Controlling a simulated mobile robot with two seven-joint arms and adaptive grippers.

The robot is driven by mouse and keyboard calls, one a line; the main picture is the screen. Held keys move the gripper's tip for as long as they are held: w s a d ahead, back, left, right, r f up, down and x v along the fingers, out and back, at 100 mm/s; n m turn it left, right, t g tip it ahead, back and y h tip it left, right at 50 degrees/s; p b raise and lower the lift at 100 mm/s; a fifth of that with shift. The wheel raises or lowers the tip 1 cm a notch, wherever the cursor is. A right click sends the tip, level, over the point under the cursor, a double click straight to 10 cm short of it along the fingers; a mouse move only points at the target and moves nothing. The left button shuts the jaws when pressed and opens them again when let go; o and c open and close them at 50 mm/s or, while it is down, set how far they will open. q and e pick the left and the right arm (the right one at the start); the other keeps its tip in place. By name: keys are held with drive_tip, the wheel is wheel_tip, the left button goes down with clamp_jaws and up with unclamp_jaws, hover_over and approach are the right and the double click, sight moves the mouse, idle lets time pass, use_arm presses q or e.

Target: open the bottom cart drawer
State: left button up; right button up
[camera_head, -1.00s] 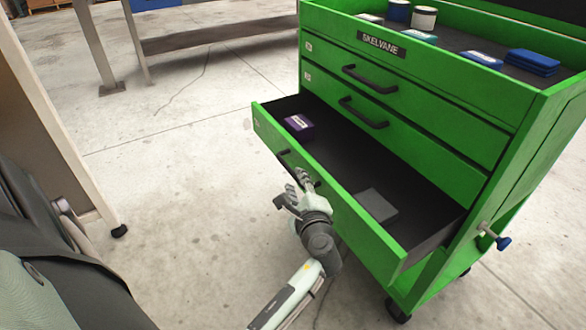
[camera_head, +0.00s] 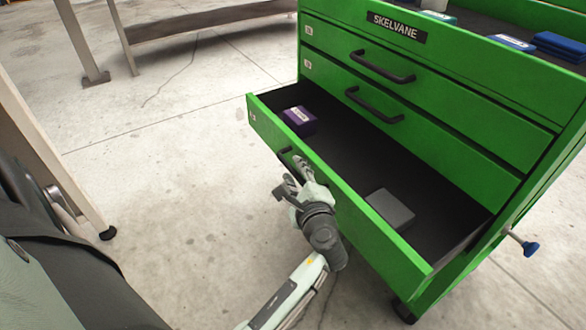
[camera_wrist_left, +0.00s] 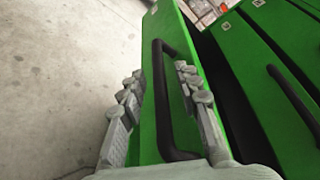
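The green cart's bottom drawer (camera_head: 362,222) stands well pulled out, its dark inside showing. A purple box (camera_head: 299,121) and a grey box (camera_head: 390,208) lie in it. Its black handle (camera_wrist_left: 160,95) is on the front; in the head view only its far end (camera_head: 286,153) shows clearly beside my fingers. My left gripper (camera_head: 291,176) is at this handle. In the left wrist view my left gripper (camera_wrist_left: 160,73) has its fingers spread, one on each side of the handle, with gaps visible. My right gripper is not in view.
Two upper drawers with black handles (camera_head: 375,106) are shut. A blue-ended knob (camera_head: 530,249) sticks out at the cart's right side. A table leg (camera_head: 50,160) stands at the left. The concrete floor (camera_head: 190,190) left of the drawer is clear.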

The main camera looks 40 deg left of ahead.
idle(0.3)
use_arm(q)
clamp_jaws()
idle(0.3)
